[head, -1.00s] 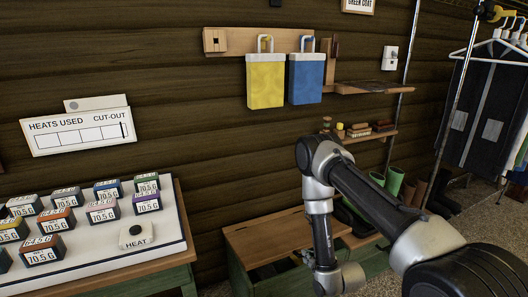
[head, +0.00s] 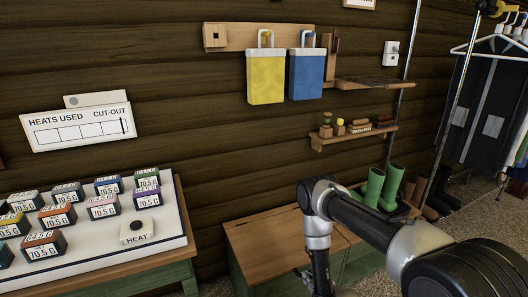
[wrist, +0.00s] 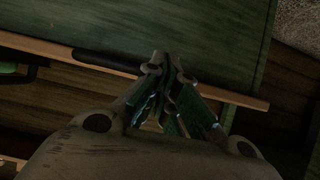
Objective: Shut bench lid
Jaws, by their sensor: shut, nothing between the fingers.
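The bench (head: 359,264) stands low against the wall in the head view, with green panels and a brown wooden top. Its lid (head: 268,238) lies about level on the left part of the top; whether it is fully flush I cannot tell. In the head view my arm reaches down over the bench's front and its end is cut off by the lower edge. In the wrist view my gripper (wrist: 166,68) is shut and empty. Its fingertips are by a wooden edge strip (wrist: 225,94) beside a green panel (wrist: 185,28). Whether they touch is unclear.
Green boots (head: 378,188) stand at the bench's right end. A small shelf (head: 350,136) and yellow (head: 265,77) and blue (head: 306,74) hanging pouches are on the wall above. A table with a white board (head: 150,237) and several small boxes stands at left.

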